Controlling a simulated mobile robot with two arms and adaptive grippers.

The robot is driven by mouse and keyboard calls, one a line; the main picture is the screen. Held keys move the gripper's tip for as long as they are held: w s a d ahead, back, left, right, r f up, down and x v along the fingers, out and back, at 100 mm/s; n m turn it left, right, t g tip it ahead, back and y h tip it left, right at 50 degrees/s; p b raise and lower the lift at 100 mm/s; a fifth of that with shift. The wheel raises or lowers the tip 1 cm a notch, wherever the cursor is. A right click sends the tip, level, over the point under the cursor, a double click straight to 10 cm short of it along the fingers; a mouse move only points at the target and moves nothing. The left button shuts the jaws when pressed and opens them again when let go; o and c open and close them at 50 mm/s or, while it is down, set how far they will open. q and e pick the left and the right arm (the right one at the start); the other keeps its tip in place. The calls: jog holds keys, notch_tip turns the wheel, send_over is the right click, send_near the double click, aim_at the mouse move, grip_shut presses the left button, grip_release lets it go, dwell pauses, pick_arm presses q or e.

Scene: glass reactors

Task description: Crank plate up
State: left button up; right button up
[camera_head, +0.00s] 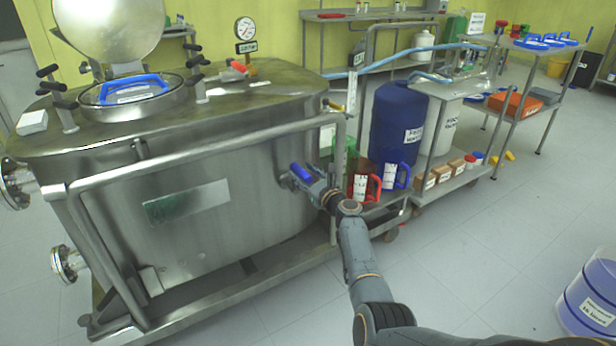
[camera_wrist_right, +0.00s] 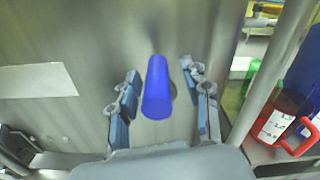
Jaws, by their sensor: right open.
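The steel reactor tank (camera_head: 260,175) fills the left and middle of the head view. A blue crank handle (camera_head: 300,172) sticks out from its right front side. My right gripper (camera_head: 306,182) is at this handle. In the right wrist view the blue handle (camera_wrist_right: 157,88) stands between the two open fingers of the gripper (camera_wrist_right: 160,105), with a gap on both sides. A round lid (camera_head: 108,25) stands raised at the top left of the tank, and a blue-handled hatch (camera_head: 130,92) lies in front of it. No plate that the crank moves can be made out. My left gripper is not in view.
A steel rail (camera_head: 215,148) runs around the tank, with its post close to the right of my gripper. The floor (camera_head: 470,240) at right is clear up to a blue-white drum (camera_head: 590,297).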

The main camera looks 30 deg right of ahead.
jog(key=shift+s+f, duration=0.15)
jog(key=shift+s, duration=0.4)
jog(key=s, duration=1.1)
jog(key=shift+d, duration=0.25)
jog(key=shift+w, duration=0.1)
